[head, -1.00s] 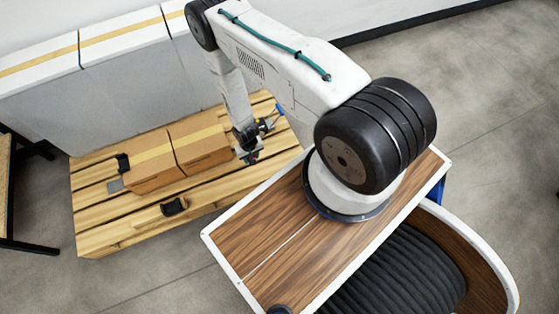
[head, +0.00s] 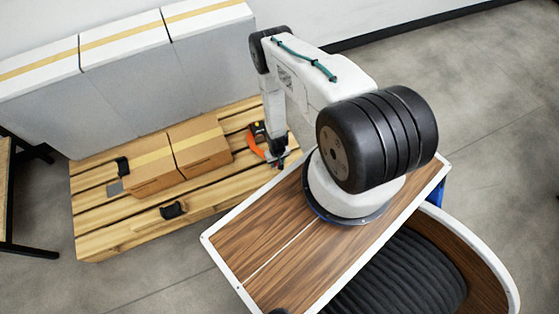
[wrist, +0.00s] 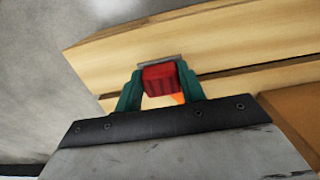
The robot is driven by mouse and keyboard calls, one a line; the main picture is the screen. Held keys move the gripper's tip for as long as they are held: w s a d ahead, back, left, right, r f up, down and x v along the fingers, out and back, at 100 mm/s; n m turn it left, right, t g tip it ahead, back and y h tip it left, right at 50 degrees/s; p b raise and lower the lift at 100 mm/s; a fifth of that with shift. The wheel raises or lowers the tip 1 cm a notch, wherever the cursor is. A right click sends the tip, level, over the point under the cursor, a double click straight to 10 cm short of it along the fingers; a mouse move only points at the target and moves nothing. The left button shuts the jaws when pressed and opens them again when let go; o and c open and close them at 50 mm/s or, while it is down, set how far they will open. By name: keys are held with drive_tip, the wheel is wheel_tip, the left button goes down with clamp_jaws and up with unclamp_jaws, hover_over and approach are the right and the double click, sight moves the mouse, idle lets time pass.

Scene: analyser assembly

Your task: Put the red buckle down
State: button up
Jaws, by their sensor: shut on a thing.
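The red buckle (wrist: 162,79) is a small ribbed red block with a grey metal edge at its far end. In the wrist view it sits between the two green fingers of my gripper (wrist: 160,84), which is shut on it. In the head view my gripper (head: 279,162) is over the right end of the wooden pallet (head: 110,228), near its front edge. The buckle cannot be made out clearly there. The pallet's planks also show beyond the buckle in the wrist view (wrist: 235,38). I cannot tell whether the buckle touches them.
An orange curved thing (head: 254,146) shows beside my gripper. Two brown cartons (head: 200,155) stand on the pallet to the left. A small black piece (head: 173,210) lies near the front edge. Large white boxes (head: 125,92) line the back. The front planks are mostly clear.

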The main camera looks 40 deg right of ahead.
drive_tip(key=shift+w+d+f, duration=0.1)
drive_tip(key=shift+w+d, duration=0.25)
drive_tip(key=shift+d, duration=0.35)
drive_tip(key=shift+w+d+f, duration=0.1)
drive_tip(key=shift+d+f, duration=0.1)
drive_tip(key=shift+f, duration=0.4)
drive_tip(key=shift+w+d+f, duration=0.1)
drive_tip(key=shift+d+f, duration=0.05)
drive_tip(key=shift+f, duration=0.45)
drive_tip(key=shift+w+d+f, duration=0.1)
drive_tip(key=shift+d+f, duration=0.1)
drive_tip(key=shift+f, duration=0.4)
drive_tip(key=shift+f, duration=0.15)
drive_tip(key=o, duration=1)
